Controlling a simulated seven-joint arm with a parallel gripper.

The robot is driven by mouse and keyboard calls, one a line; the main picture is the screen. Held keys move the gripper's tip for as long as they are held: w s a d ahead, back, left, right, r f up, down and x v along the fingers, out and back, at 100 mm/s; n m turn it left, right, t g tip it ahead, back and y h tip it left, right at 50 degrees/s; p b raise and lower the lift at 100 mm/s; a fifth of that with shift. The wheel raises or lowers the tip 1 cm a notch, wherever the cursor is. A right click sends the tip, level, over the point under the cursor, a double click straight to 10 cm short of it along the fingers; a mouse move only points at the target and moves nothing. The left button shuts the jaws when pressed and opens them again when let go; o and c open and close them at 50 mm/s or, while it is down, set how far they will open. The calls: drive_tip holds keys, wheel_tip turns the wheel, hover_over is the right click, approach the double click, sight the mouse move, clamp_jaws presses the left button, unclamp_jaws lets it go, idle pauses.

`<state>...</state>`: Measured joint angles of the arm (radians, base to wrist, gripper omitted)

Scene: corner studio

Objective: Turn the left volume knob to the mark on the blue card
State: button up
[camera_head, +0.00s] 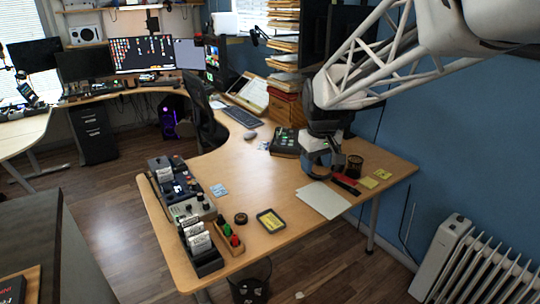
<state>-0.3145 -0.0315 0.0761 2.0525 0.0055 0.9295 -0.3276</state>
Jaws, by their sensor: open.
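My gripper (318,166) is open and hangs over the right part of the wooden desk (262,180). I see nothing between its fingers. A small pale blue card (219,190) lies flat on the desk's left part, well to the left of my gripper; its mark is too small to read. Beside the card, along the desk's left edge, stand a dark blue device (180,184) and a grey device (196,208) with small knob-like parts. I cannot tell which part is the left volume knob or where it points. My gripper is apart from the card and both devices.
Near my gripper lie a white paper sheet (325,200), yellow notes (382,174) and a dark mesh cup (354,166). A black device (285,143) stands behind. A wooden tray (237,250) and a yellow-lined tray (270,221) are at the front. The desk's middle is clear.

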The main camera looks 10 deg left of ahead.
drive_tip(key=w+a+f+n, duration=0.2)
drive_tip(key=w+a+f, duration=0.2)
drive_tip(key=w+a, duration=0.4)
drive_tip(key=n+g, duration=0.2)
drive_tip(key=n, duration=0.4)
hover_over(206, 202)
wheel_tip(206, 202, down, 22)
drive_tip(key=shift+f, duration=0.1)
drive_tip(key=shift+a, duration=0.1)
drive_tip(key=shift+f, duration=0.2)
drive_tip(key=shift+s+f, duration=0.1)
drive_tip(key=shift+f, duration=3.7)
drive_tip(key=shift+c, duration=0.2)
drive_tip(key=c, duration=0.9)
